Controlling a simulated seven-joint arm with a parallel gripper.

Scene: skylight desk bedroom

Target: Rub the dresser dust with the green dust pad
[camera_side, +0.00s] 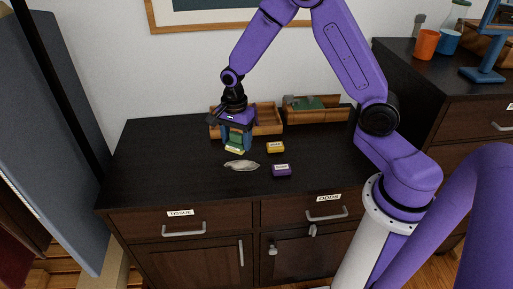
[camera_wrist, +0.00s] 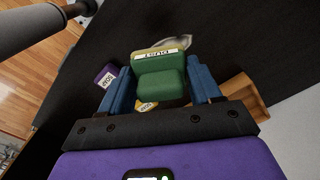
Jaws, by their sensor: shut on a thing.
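The green dust pad (camera_wrist: 160,84), with a pale yellowish underside and a label reading DUST, is held between the blue fingers of my gripper (camera_wrist: 159,76). In the side view my gripper (camera_side: 238,141) points down with the pad (camera_side: 235,147) low over the dresser top (camera_side: 165,150). The dust (camera_side: 241,165) is a pale grey, elongated patch just in front of the pad. In the wrist view the dust (camera_wrist: 182,42) shows partly beyond the pad, which hides some of it. I cannot tell whether the pad touches the dresser.
A yellow pad (camera_side: 275,147) and a purple pad (camera_side: 281,171) lie right of the dust. A wooden tray (camera_side: 268,121) stands behind my gripper, and another tray (camera_side: 331,115) with a green item is to its right. The dresser's left side is clear.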

